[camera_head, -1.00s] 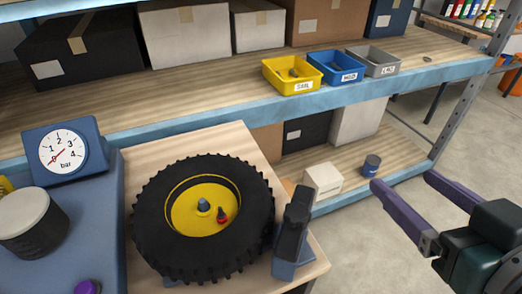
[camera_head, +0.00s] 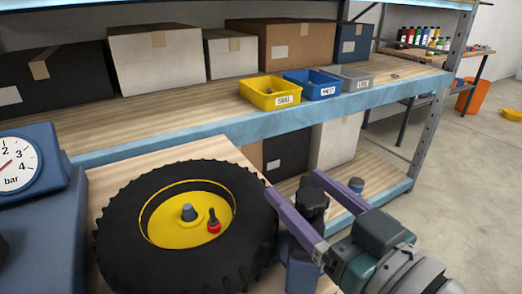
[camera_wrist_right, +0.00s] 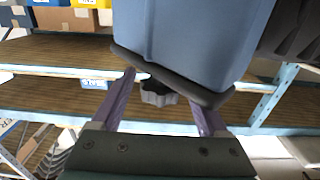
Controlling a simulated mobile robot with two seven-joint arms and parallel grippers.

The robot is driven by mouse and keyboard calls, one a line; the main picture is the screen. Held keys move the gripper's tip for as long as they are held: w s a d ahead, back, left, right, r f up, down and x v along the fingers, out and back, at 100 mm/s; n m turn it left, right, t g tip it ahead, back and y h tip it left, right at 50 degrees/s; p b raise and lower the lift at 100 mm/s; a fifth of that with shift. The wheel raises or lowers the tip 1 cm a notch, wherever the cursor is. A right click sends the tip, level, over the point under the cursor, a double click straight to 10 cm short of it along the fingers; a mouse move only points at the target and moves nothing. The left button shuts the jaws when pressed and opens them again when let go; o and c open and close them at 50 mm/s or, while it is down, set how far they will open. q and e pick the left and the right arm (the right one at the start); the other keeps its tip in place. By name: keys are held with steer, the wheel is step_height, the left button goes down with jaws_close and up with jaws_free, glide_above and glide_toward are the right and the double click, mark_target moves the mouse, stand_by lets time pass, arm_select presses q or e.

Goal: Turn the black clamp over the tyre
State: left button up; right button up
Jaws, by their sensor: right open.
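The black tyre (camera_head: 115,235) lies flat on a wooden top, with a yellow rim (camera_head: 165,232) and a red-capped valve (camera_head: 213,226). The black clamp (camera_head: 312,203) stands on a blue post (camera_head: 301,272) just right of the tyre, not over it. My right gripper (camera_head: 293,184) is open, its purple fingers on either side of the clamp's top. In the right wrist view, the clamp's black bar (camera_wrist_right: 170,75) crosses the blue post (camera_wrist_right: 185,35), and a dark knob (camera_wrist_right: 157,93) shows between the open fingers (camera_wrist_right: 163,85). Contact cannot be told. My left gripper is not in view.
A blue pressure gauge (camera_head: 25,165) stands at the left. Behind is a shelf (camera_head: 210,135) with boxes and yellow (camera_head: 270,94), blue (camera_head: 311,85) and grey (camera_head: 347,78) bins.

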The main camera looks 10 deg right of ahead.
steer(key=shift+x, duration=1)
steer(key=shift+c, duration=0.3)
jaws_close()
stand_by(0.4)
